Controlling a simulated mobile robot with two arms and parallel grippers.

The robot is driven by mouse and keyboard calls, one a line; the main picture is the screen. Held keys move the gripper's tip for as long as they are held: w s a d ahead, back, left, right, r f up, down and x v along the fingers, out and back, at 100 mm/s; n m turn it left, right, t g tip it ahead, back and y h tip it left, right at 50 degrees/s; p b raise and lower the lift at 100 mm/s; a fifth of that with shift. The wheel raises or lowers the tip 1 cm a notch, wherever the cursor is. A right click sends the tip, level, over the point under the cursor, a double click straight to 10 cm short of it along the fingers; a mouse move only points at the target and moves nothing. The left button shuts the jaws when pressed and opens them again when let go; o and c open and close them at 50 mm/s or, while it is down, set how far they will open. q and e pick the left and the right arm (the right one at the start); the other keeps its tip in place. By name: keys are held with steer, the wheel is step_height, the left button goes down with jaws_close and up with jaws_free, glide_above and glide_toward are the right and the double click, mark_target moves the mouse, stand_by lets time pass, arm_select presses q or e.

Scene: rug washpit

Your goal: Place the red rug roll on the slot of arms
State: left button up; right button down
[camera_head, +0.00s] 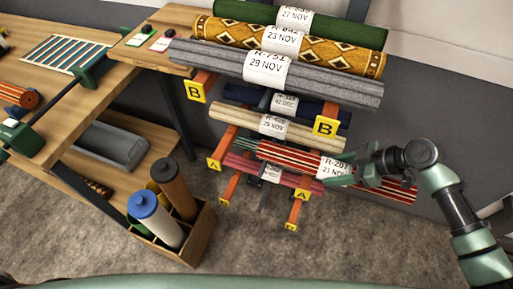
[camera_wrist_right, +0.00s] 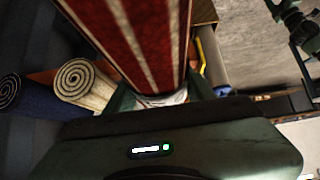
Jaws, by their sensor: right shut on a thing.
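The red striped rug roll (camera_head: 290,157) has a white label and is held nearly level across the front of the rack. It also fills the top of the right wrist view (camera_wrist_right: 135,40). My right gripper (camera_head: 347,176) is shut on it near the label. The rack has orange arms with yellow tags: lower arms tagged A (camera_head: 229,146) and upper arms tagged B (camera_head: 327,125). A pinkish-red roll (camera_head: 240,164) lies on the A arms, just behind and below the held roll. Whether the held roll touches the arms is unclear.
Grey (camera_head: 330,85), cream (camera_head: 225,112), navy (camera_head: 240,97), patterned (camera_head: 340,53) and green (camera_head: 345,27) rolls sit on the rack above. A wooden bin (camera_head: 203,233) with upright rolls stands left on the floor, beside a workbench (camera_head: 125,85). Floor in front of the rack is clear.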

mark_target(262, 143)
steer(key=w+a, duration=0.2)
steer(key=a, duration=0.4)
steer(key=w+a+b, duration=0.1)
steer(key=w+a, duration=0.1)
steer(key=a, duration=0.4)
steer(key=w+a+b, duration=0.1)
steer(key=w+a, duration=0.1)
steer(key=a, duration=0.4)
steer(key=shift+a, duration=0.3)
steer(key=a+b, duration=0.1)
steer(key=a, duration=0.1)
steer(key=w+a, duration=0.1)
steer(key=shift+w+a+b, duration=0.15)
steer(key=shift+a+b, duration=0.25)
steer(key=shift+f+b, duration=0.65)
steer(key=shift+f, duration=0.05)
steer(key=c, duration=0.5)
jaws_free()
steer(key=shift+f, duration=0.1)
